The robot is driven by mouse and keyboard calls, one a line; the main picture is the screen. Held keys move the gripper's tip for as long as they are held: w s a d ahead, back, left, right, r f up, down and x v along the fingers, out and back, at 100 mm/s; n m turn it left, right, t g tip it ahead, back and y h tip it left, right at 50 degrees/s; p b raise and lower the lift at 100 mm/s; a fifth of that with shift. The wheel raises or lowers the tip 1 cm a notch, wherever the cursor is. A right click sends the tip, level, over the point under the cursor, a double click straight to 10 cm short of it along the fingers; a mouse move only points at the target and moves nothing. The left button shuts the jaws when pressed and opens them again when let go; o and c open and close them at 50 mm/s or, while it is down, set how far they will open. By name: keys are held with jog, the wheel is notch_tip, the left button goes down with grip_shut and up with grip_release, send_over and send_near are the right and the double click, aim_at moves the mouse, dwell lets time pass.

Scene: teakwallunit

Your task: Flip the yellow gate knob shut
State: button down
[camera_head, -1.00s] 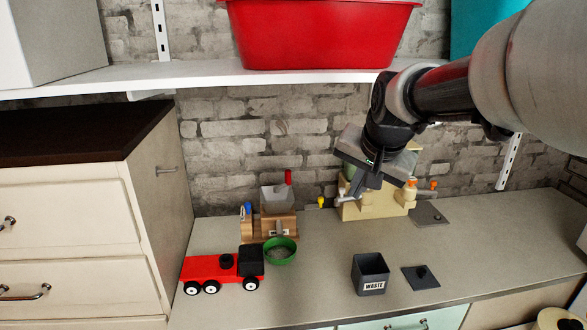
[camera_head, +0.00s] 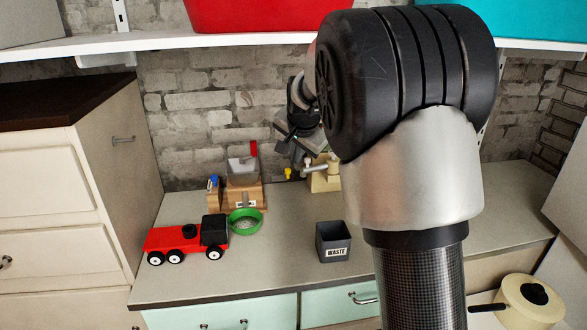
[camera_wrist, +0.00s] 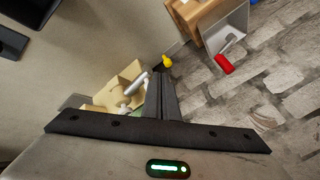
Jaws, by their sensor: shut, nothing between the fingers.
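The yellow knob (camera_head: 288,173) is small and sits at the left end of the beige machine (camera_head: 326,182) on the counter by the brick wall. My gripper (camera_head: 293,158) is shut and empty, above and close to the knob. In the wrist view its fingers (camera_wrist: 159,78) are together, with the beige machine (camera_wrist: 115,93) partly hidden beside them. My arm hides the machine's right side in the head view.
A wooden mill with a grey hopper (camera_head: 243,174) and red handle (camera_head: 253,150) stands left of the knob. A green bowl (camera_head: 244,228), red toy truck (camera_head: 175,240) and waste bin (camera_head: 333,249) stand in front. A white shelf (camera_head: 160,46) is overhead.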

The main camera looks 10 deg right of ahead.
send_near(281, 178)
jog(key=w+d+f, duration=0.2)
jog(key=d+f, duration=0.1)
jog(key=d, duration=0.1)
jog(key=shift+w+a+f, duration=0.2)
jog(key=a, duration=0.3)
jog(key=shift+a+p, duration=0.3)
jog(key=shift+a, duration=0.05)
jog(key=shift+r, duration=0.2)
